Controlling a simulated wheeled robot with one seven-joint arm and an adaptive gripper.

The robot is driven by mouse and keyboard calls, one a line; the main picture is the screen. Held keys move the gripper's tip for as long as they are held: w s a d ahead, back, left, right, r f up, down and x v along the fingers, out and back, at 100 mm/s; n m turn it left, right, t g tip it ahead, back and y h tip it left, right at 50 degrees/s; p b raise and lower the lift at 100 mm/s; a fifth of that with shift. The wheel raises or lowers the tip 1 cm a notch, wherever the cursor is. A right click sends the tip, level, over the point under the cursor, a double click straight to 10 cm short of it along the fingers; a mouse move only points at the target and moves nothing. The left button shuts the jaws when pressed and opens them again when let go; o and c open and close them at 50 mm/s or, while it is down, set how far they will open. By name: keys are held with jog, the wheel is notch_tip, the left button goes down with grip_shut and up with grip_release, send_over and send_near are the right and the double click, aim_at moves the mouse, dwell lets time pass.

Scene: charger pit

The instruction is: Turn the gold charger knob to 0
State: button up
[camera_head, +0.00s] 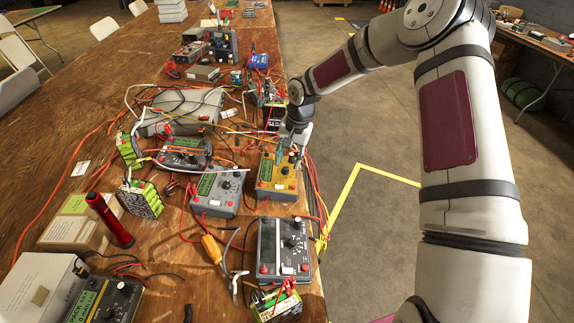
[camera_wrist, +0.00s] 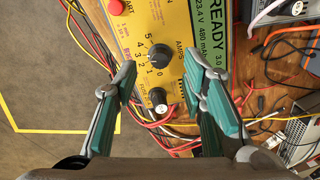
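The gold charger (camera_wrist: 178,20) fills the upper middle of the wrist view. Its dark round knob (camera_wrist: 160,54) has a pale mark and is ringed by the numbers 0 to 5, beside the word AMPS. I cannot tell exactly where the pointer stands. In the head view the gold charger (camera_head: 265,190) sits near the table's right edge, partly hidden by my gripper (camera_head: 294,146). In the wrist view my gripper (camera_wrist: 160,76) is open, with one teal finger on each side of the knob, apart from it and holding nothing.
The charger's screen (camera_wrist: 212,25) reads READY. A round fuse cap (camera_wrist: 158,98) lies below the knob, and a red START button (camera_wrist: 116,7) is at upper left. Grey chargers (camera_head: 220,198) and (camera_head: 268,250) stand near it on the wooden table. Loose red and yellow wires (camera_head: 318,195) run beside it.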

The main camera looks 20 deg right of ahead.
aim_at(286, 168)
jog(key=shift+w+a+f, duration=0.1)
jog(key=shift+f, duration=0.65)
jog(key=shift+w+a+f, duration=0.1)
jog(key=shift+f, duration=0.65)
grip_shut()
